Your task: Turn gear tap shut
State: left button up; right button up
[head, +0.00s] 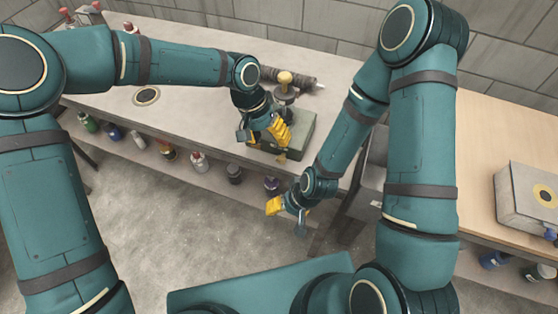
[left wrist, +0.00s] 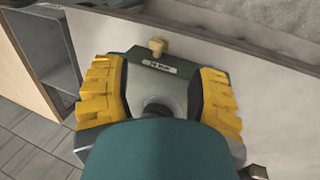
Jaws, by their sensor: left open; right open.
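A grey-green box (head: 300,128) stands near the front edge of the left bench. A small brass tap (head: 281,156) sticks out of its front. In the left wrist view the tap (left wrist: 157,45) shows at the box's edge, beyond a label on the box (left wrist: 145,62). My left gripper (head: 278,132) is open over the box, pointing down. In the left wrist view its yellow fingers (left wrist: 158,98) are spread wide, with the tap beyond them and nothing visibly held. My right gripper (head: 286,207) is open and empty, in front of the bench and lower down.
A brass-topped knob (head: 285,78) stands behind the box, near a dark tube (head: 300,82) lying on the bench. Several bottles (head: 198,161) stand on the shelf below. A wooden bench (head: 490,130) at the right carries a grey case (head: 520,195). The left bench top is mostly clear.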

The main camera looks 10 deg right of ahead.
aim_at(279, 159)
pick_arm(q)
jog(key=b+x, duration=0.1)
jog(key=x, duration=0.8)
jog(key=shift+b, duration=0.35)
jog(key=shift+o, duration=0.3)
grip_shut()
